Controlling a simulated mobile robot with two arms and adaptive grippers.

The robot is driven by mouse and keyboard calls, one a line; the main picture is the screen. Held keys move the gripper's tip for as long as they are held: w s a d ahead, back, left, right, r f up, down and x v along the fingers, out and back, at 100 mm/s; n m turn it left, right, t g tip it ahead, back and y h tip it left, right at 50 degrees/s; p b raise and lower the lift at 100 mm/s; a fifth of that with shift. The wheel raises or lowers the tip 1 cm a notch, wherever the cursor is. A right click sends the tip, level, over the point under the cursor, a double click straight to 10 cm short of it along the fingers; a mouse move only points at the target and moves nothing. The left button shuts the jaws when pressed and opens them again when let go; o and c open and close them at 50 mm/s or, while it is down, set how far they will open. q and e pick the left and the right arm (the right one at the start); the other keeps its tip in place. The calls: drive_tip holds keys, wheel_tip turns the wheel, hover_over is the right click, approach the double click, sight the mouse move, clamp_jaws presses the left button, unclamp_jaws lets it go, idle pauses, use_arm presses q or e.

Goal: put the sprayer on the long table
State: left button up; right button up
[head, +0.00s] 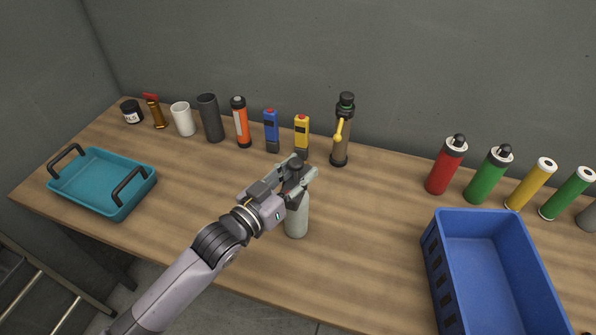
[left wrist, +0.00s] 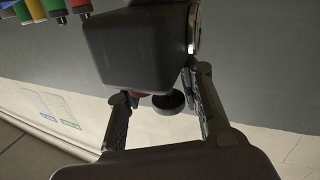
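A pale grey-green bottle with a dark head, which I take to be the sprayer (head: 297,218), is upright over the middle of the long table (head: 365,232). My left gripper (head: 293,176) is shut on its upper part, with a finger on each side of the dark head. I cannot tell whether its base touches the table. In the left wrist view, the two fingers (left wrist: 160,108) stand apart, with a dark round part between them. Most of the bottle is hidden there. My right gripper is not in view.
A teal tray (head: 77,204) stands at the left and a blue crate (head: 485,222) at the right front. Several bottles, cups and tools line the back, including a dark pump bottle (head: 341,150) and a red bottle (head: 443,170). Bare wood surrounds the held bottle.

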use_arm(q)
drive_tip(key=b+v, duration=0.3)
drive_tip(key=v, duration=0.9)
drive_tip(key=shift+r, duration=0.1)
